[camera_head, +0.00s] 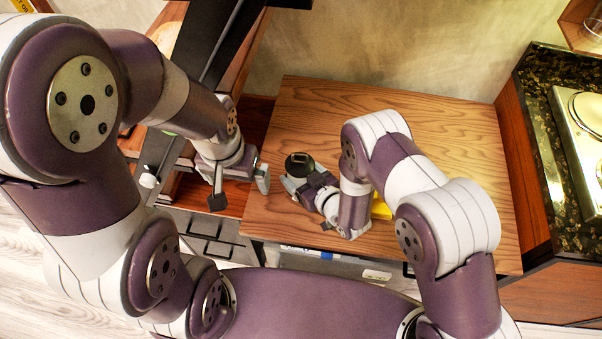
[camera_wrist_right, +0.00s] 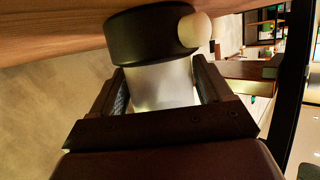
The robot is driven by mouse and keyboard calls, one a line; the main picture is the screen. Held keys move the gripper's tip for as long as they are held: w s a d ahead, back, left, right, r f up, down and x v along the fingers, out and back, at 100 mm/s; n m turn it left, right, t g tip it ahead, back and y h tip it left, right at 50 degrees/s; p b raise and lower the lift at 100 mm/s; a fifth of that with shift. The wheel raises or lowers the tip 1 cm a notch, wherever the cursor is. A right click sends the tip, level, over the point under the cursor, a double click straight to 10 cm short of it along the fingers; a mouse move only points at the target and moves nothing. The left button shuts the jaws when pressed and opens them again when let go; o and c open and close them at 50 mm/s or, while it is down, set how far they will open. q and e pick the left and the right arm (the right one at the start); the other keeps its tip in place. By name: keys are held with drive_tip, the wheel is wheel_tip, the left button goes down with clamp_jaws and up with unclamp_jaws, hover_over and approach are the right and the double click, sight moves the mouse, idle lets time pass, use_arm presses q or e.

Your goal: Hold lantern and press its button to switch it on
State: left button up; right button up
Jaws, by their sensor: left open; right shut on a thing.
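The lantern (camera_head: 299,163) shows its dark round end over the wooden table in the camera_head view; its body is mostly hidden by my right gripper. In the right wrist view the lantern (camera_wrist_right: 150,38) has a dark disc end, a cream round knob (camera_wrist_right: 195,30) on it, and a pale body (camera_wrist_right: 162,85) between the fingers. My right gripper (camera_head: 305,184) is shut on that body. I cannot tell whether the lantern is lit or touches the table. My left gripper (camera_head: 240,181) is open and empty, left of the lantern and apart from it, near the table's left edge.
The wooden table (camera_head: 430,130) has free room behind and right of the lantern. A yellow thing (camera_head: 381,207) is partly hidden behind my right arm. A dark stone counter with a hob (camera_head: 582,120) stands at the right. A black rail (camera_head: 215,45) runs at the upper left.

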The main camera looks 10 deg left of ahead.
drive_tip(key=o, duration=1.1)
drive_tip(key=shift+d, duration=0.1)
drive_tip(key=v, duration=1.2)
drive_tip(key=w+d+r+m+g+h, duration=0.2)
drive_tip(key=w+d+r+h, duration=0.15)
drive_tip(key=d, duration=0.25)
drive_tip(key=w+d+r+m+g+h, duration=0.1)
drive_tip(key=w+d+r+m+h, duration=0.1)
drive_tip(key=d+r+h, duration=0.3)
drive_tip(key=s+d+r+m+g+h, duration=0.1)
drive_tip(key=s+d+r+m+g, duration=0.3)
drive_tip(key=s, duration=0.7)
drive_tip(key=d+r+g, duration=0.1)
drive_tip(key=d+r, duration=0.1)
drive_tip(key=d, duration=0.1)
drive_tip(key=shift+s+d+r+m, duration=0.3)
drive_tip(key=shift+d+m, duration=0.1)
